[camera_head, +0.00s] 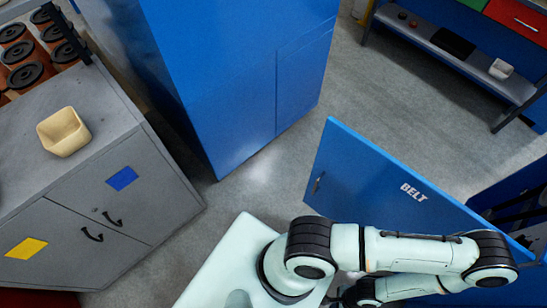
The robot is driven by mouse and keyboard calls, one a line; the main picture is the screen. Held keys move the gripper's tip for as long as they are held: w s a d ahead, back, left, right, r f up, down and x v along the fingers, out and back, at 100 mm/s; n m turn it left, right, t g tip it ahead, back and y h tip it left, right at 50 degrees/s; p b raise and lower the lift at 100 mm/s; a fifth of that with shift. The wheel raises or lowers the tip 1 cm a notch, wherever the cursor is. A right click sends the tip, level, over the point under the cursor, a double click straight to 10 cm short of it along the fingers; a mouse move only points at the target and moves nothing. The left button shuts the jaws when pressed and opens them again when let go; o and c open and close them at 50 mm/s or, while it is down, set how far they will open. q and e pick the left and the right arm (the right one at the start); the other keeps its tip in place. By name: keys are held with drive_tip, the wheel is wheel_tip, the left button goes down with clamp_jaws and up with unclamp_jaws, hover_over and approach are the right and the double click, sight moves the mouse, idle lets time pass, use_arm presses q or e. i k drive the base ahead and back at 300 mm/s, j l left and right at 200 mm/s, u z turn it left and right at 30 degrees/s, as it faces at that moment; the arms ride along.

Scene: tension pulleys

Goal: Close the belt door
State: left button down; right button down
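The belt door (385,185) is a blue panel with white BELT lettering. It stands swung open in the right half of the head view, with a small dark handle near its left edge. My folded pale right arm lies in front of its lower part and hides its lower right portion. The arm's wrist end shows at the bottom of the picture, but I cannot make out any fingers there. I cannot tell whether the arm touches the door. My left arm and gripper do not show.
An open blue cabinet (515,205) with dark contents is at the right edge. A tall blue cabinet (230,70) stands at the back. A grey cabinet (75,215) on the left carries a cream bin (63,132). Grey floor (390,100) is clear behind the door.

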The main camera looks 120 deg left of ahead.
sight(353, 180)
drive_tip(key=u, duration=1.75)
